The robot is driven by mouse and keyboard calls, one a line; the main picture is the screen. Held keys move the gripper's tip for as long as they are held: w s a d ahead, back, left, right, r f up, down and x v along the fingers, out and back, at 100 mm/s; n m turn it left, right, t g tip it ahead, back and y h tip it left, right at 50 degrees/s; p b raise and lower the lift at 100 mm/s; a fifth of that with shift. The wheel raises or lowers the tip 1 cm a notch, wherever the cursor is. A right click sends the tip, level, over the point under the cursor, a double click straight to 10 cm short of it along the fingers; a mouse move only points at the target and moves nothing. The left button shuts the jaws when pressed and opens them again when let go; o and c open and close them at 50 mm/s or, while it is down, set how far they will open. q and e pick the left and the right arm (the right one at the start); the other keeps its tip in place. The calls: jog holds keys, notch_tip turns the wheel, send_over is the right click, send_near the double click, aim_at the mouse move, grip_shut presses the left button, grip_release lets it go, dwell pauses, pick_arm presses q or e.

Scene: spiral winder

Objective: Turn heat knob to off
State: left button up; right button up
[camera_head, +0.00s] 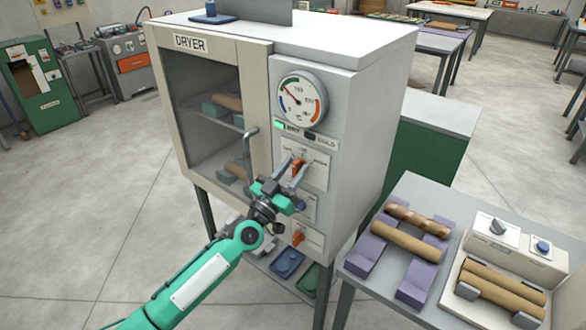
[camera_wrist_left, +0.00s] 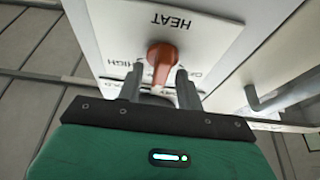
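The heat knob (camera_head: 298,168) is orange-red and sits on a white plate on the front of the dryer (camera_head: 345,70), below the round dial. In the left wrist view the heat knob (camera_wrist_left: 162,56) shows under the upside-down word HEAT, with HIGH on the left and another, partly hidden label on the right. My left gripper (camera_head: 294,174) is at the plate with its fingers apart, one on each side of the knob. In the left wrist view the left gripper (camera_wrist_left: 160,80) shows small gaps beside the knob. The knob's pointing end is partly hidden. My right gripper is out of view.
The dryer's door handle (camera_head: 250,150) stands out just left of my left gripper. A second orange knob (camera_head: 297,238) is lower on the panel. A side table (camera_head: 410,187) with rolls on purple holders stands at the right. The floor at left is clear.

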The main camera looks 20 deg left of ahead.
pick_arm(q)
jog(key=shift+c, duration=0.5)
jog(key=c, duration=0.5)
jog(key=shift+r+n+y+p, duration=0.15)
jog(key=shift+n+y+p, duration=0.15)
jog(key=shift+n+p, duration=0.55)
jog(key=shift+c, duration=0.2)
jog(key=n+y+p, duration=0.2)
jog(key=n+p, duration=0.2)
jog(key=n, duration=0.1)
jog(key=n+y+p, duration=0.2)
jog(key=n+p, duration=0.2)
jog(key=n+y+p, duration=0.3)
jog(key=n+p, duration=0.1)
jog(key=n, duration=0.1)
jog(key=shift+w+a+f+n+g, duration=0.1)
jog(key=shift+a+f+n+g, duration=0.2)
jog(key=shift+n+g, duration=0.1)
jog(key=shift+p, duration=0.3)
jog(key=o, duration=0.6)
